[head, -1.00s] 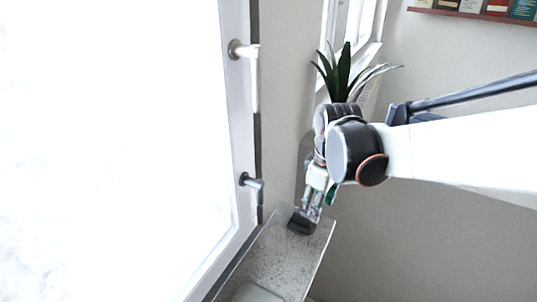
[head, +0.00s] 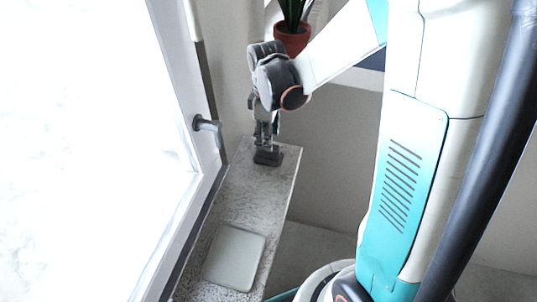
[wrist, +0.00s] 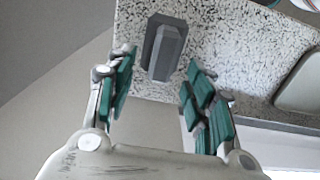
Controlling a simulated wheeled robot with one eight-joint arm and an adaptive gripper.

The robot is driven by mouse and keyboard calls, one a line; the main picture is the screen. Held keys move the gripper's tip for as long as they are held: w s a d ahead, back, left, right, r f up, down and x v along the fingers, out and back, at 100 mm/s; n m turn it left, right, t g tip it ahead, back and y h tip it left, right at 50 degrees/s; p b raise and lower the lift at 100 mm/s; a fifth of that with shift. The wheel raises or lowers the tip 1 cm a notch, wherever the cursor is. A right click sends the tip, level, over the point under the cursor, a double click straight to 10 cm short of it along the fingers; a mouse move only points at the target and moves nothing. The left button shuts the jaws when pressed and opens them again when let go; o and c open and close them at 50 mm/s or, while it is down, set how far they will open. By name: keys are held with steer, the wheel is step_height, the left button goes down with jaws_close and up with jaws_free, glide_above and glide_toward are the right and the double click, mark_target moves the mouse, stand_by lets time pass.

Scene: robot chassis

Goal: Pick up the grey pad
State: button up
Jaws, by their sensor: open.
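A dark grey pad (head: 268,157), block-like with a raised ridge, lies on the speckled stone ledge (head: 267,193) close to its far end. In the wrist view the dark grey pad (wrist: 165,50) lies ahead of and roughly between the fingertips, close to the ledge's edge. My gripper (head: 266,143) points down just above it. In the wrist view my gripper (wrist: 158,62) is open, its green-lined fingers apart on either side, with nothing held. I cannot tell the exact height gap between fingertips and pad.
A flat pale grey-green square plate (head: 235,257) lies nearer on the same ledge. A window with a handle (head: 207,124) borders the ledge on the left. A potted plant (head: 291,38) stands behind my arm. The ledge between pad and plate is clear.

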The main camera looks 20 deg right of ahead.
mark_target(269, 153)
steer(key=shift+s+d+f+b, duration=0.15)
steer(key=shift+f+b, duration=0.3)
steer(key=shift+f, duration=0.9)
steer(key=shift+s+f+b, duration=0.15)
steer(key=shift+f+b, duration=0.25)
steer(key=shift+f, duration=0.95)
steer(key=shift+c, duration=0.5)
jaws_close()
